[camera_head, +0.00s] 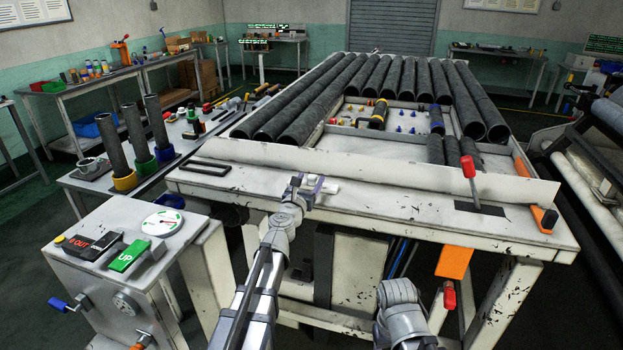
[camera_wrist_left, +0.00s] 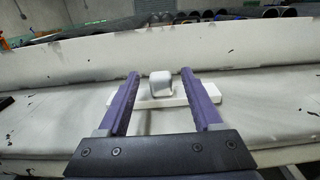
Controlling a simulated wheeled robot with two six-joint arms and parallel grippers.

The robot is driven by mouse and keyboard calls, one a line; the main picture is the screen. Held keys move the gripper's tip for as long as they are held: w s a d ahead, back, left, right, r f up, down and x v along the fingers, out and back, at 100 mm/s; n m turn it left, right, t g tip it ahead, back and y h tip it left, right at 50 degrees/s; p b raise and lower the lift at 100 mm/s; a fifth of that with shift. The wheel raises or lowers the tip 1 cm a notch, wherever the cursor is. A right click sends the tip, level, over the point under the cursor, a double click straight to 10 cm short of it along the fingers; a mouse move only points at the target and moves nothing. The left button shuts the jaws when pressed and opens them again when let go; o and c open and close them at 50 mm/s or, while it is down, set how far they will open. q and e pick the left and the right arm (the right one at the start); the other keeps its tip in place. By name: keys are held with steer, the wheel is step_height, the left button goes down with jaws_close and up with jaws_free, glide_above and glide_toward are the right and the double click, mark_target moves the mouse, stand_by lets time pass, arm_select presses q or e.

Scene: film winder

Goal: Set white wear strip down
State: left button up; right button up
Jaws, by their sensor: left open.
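The white wear strip (camera_head: 331,188) lies on the front ledge of the worn white bench, below the upright white board. In the left wrist view the strip (camera_wrist_left: 145,102) lies flat, with a rounded pale block (camera_wrist_left: 160,85) standing up from its middle. My left gripper (camera_head: 312,186) is at the strip; its purple fingers (camera_wrist_left: 160,75) are open, one on each side of the block, with visible gaps. The fingers partly cover the strip. My right gripper is not in view; only part of my right arm shows at the bottom.
The white board (camera_head: 360,172) runs along the ledge just behind the strip. A black rectangular frame (camera_head: 203,167) lies on the ledge to the left. A red-handled lever (camera_head: 469,170) stands to the right. Between them the ledge is mostly clear.

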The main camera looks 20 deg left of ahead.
arm_select(q)
steer(key=s, duration=1)
steer(key=shift+a, duration=0.15)
steer(key=s+d+f+m+g+h, duration=0.2)
steer(key=d+f+m+h, duration=0.15)
steer(key=d+m, duration=0.45)
steer(key=s+d+f+m+g+h, duration=0.1)
steer(key=d+f+m+g+h, duration=0.2)
steer(key=d+m, duration=0.45)
steer(key=s+d+f+m+g, duration=0.6)
steer(key=s+d+f+m, duration=0.2)
steer(key=m, duration=0.3)
steer(key=s+a+f+m+g+y, duration=0.3)
steer(key=s+m+y, duration=0.1)
steer(key=s+m, duration=0.2)
steer(key=s+a+f+m+g+y, duration=0.3)
steer(key=s+f+m+g+y, duration=0.1)
steer(key=s+m, duration=0.3)
steer(key=shift+s+a+f, duration=0.2)
steer(key=shift+s, duration=0.4)
